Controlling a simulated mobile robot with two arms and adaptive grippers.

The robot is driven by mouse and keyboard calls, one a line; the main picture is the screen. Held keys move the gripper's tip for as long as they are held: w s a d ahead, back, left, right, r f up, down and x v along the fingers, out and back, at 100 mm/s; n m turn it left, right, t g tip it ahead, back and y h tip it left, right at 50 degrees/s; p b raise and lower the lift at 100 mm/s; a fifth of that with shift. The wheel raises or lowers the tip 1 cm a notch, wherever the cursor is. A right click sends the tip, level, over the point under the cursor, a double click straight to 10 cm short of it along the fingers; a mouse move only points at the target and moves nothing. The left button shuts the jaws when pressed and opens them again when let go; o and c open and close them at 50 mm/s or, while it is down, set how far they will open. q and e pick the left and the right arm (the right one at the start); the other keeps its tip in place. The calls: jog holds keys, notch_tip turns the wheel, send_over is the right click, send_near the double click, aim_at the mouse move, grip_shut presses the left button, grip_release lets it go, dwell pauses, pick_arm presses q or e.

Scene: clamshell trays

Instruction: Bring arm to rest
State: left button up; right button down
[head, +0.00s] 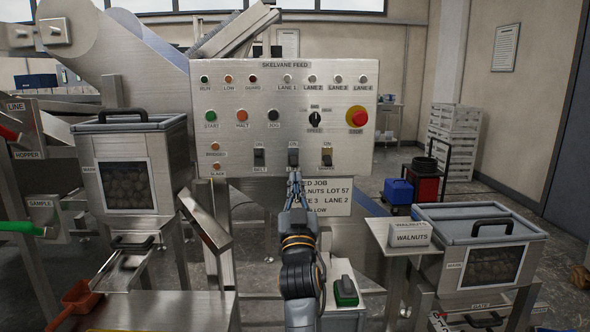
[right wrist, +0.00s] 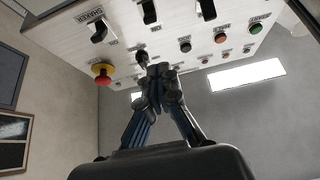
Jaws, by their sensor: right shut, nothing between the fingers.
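My right arm reaches up from the bottom of the head view, and its gripper (head: 295,180) is in front of the lower edge of the feed control panel (head: 345,150). The gripper's fingers are together and empty. They are just below the middle of three black switches (head: 293,157); I cannot tell whether they touch it. My left gripper is not in view.
A red emergency knob (head: 356,116) sits at the panel's right. A lidded walnut bin (head: 480,232) stands right, another lidded bin (head: 130,125) left. A job sign (head: 335,188) hangs under the panel. A green-topped box (head: 345,290) is beside my arm.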

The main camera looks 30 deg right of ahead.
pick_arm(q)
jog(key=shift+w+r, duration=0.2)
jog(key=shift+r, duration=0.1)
pick_arm(e)
jog(key=shift+s+a+f, duration=0.2)
jog(key=shift+s+f, duration=0.2)
jog(key=shift+f, duration=0.05)
